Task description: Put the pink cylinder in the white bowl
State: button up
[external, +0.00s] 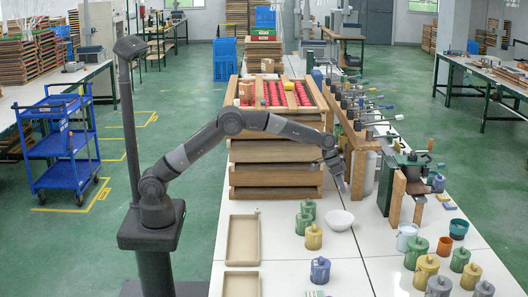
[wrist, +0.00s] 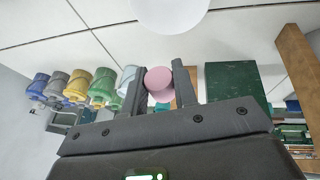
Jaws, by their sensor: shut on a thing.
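The pink cylinder (wrist: 159,80) shows in the wrist view between the two fingers of my gripper (wrist: 160,82), which is shut on it. In the external view my gripper (external: 343,180) hangs over the table, just behind and above the white bowl (external: 339,220). The cylinder is too small there to make out clearly. The bowl stands upright on the white table and looks empty. It also shows in part at the top edge of the wrist view (wrist: 170,12), apart from the cylinder.
Several green, yellow and blue jars (external: 313,238) stand left of and in front of the bowl. More jars and cups (external: 425,270) stand at the right. Stacked wooden trays (external: 275,165) rise behind left. A wooden-framed rack (external: 398,195) with tools stands right of my gripper.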

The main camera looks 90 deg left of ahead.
aim_at(338, 218)
jog(key=shift+t, duration=0.3)
jog(key=shift+s+d+f, duration=0.1)
jog(key=shift+d+f, duration=0.05)
jog(key=shift+f, duration=7.95)
jog(key=o, duration=1)
